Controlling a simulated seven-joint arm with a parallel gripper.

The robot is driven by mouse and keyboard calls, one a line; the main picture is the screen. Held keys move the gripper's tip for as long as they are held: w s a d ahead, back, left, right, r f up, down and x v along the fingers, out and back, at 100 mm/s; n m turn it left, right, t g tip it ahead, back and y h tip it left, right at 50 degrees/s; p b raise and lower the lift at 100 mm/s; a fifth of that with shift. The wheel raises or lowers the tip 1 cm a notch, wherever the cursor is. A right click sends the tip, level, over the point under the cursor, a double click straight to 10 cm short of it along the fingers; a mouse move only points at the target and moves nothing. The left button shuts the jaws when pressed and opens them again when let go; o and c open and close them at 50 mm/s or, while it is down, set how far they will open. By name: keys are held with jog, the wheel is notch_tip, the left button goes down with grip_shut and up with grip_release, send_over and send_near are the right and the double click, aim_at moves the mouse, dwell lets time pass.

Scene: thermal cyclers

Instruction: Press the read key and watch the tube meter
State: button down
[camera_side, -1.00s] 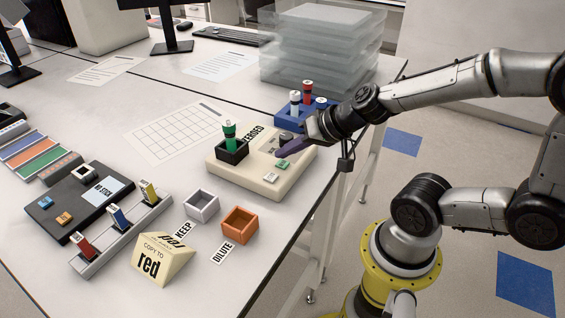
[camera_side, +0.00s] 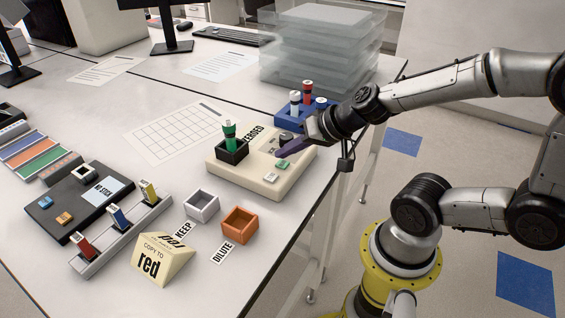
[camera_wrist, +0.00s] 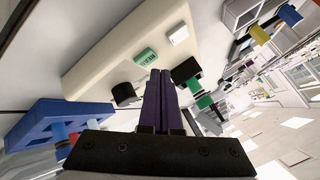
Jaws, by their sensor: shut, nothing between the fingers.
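The tube meter is a cream box (camera_side: 249,180) near the table's right edge. A green-capped tube (camera_side: 229,131) stands upright in its black socket (camera_side: 232,152). The green read key (camera_side: 282,164) and a white key (camera_side: 271,177) are on its front right; both show in the wrist view, the read key (camera_wrist: 147,57) left of the white key (camera_wrist: 178,36). My gripper (camera_side: 281,153) has its purple fingers shut together and empty, just above the meter by the read key. In the wrist view the fingertips (camera_wrist: 160,72) appear beside the key; contact cannot be told.
A blue rack (camera_side: 290,117) with several tubes stands behind the meter, close to my wrist. White (camera_side: 202,206) and orange (camera_side: 240,224) open boxes sit in front. A grey rack (camera_side: 92,262) holds several tubes at left. Stacked clear bins (camera_side: 322,50) stand behind.

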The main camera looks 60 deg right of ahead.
aim_at(286, 166)
jog(key=shift+f, duration=0.2)
jog(key=shift+f, duration=0.25)
jog(key=shift+f, duration=0.4)
dwell(1.0)
jog(key=shift+r, duration=0.8)
jog(key=shift+r, duration=2.5)
